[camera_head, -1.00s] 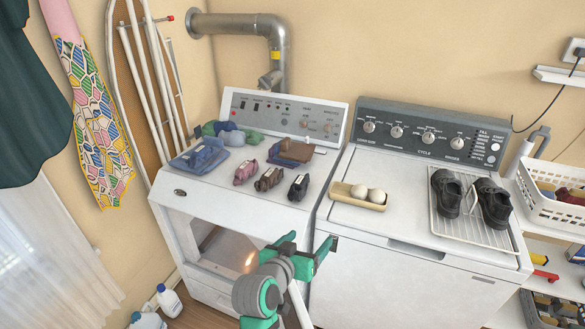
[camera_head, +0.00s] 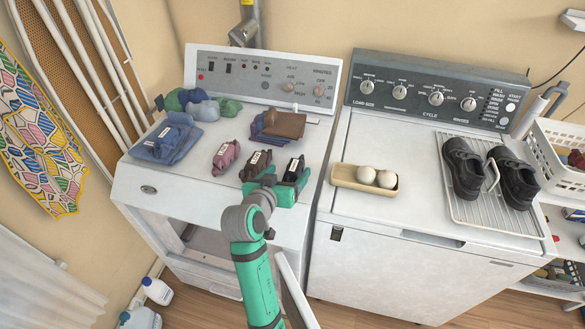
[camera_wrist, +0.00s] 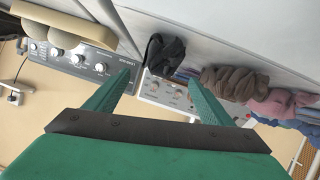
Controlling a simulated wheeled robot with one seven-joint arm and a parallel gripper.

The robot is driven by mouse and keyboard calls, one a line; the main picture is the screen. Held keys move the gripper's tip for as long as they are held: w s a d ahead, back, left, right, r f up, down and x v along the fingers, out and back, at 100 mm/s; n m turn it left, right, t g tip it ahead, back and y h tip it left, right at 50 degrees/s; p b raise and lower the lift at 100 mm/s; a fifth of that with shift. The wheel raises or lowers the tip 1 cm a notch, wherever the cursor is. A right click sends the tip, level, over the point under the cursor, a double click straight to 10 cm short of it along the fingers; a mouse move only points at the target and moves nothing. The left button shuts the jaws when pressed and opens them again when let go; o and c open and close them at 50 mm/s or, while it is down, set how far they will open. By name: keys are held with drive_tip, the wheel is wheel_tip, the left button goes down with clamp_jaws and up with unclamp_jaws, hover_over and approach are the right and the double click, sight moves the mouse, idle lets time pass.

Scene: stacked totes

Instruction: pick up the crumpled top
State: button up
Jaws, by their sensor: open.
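Several cloth items lie on the white dryer top (camera_head: 190,185). A crumpled green and blue heap (camera_head: 200,102) lies at its back left. Small bundles stand in a front row: pink (camera_head: 226,157), brown (camera_head: 256,165) and black (camera_head: 294,168). I cannot tell for sure which one is the crumpled top. My gripper (camera_head: 279,187) is open at the front right of the dryer top, in front of the black bundle, partly covering it. In the wrist view, the black bundle (camera_wrist: 165,52) shows beyond and between my spread fingertips (camera_wrist: 160,78), with the brown bundle (camera_wrist: 235,80) to the right.
A folded blue garment (camera_head: 168,138) and a folded brown and blue stack (camera_head: 278,126) share the dryer top. On the washer to the right are a wooden tray (camera_head: 345,177) with two pale balls and a rack (camera_head: 480,213) with black shoes. The dryer's front opening is below.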

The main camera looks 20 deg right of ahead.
sight(296, 163)
drive_tip(key=x, duration=0.8)
drive_tip(key=shift+f, duration=0.1)
drive_tip(key=c, duration=1.2)
